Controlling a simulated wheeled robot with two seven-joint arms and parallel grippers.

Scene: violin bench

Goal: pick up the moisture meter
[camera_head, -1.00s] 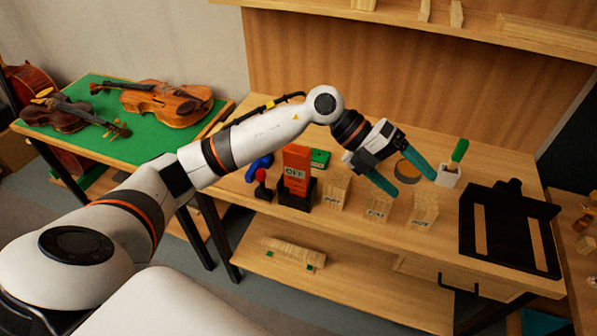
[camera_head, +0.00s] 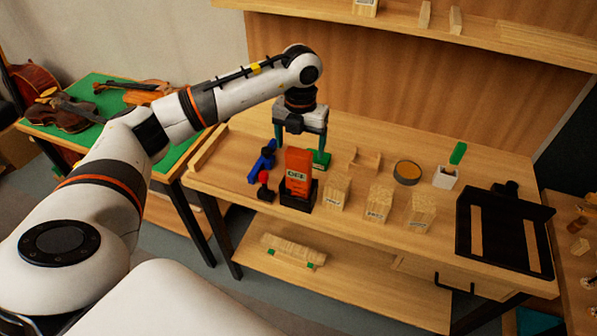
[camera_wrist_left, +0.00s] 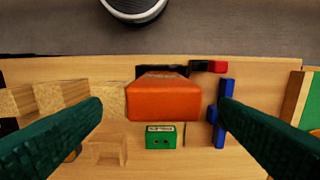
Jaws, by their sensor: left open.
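The moisture meter looks to be the orange block-shaped device (camera_head: 298,172) with a small display. It stands upright in a black holder (camera_head: 297,201) on the wooden bench, and its orange top (camera_wrist_left: 164,97) shows in the left wrist view. My left gripper (camera_head: 300,140) points down, open and empty, above and slightly behind the meter. In the left wrist view its green fingers (camera_wrist_left: 160,108) spread either side of the meter, with gaps on both sides. The gripper looks apart from the meter. My right gripper is not in view.
A blue tool (camera_head: 262,161) and a red-knobbed black object (camera_head: 264,190) stand left of the meter. A green box (camera_head: 321,159) lies behind it. Labelled wood blocks (camera_head: 378,205) stand close on the right. Further right are a round tin (camera_head: 407,172) and a black tray (camera_head: 505,233).

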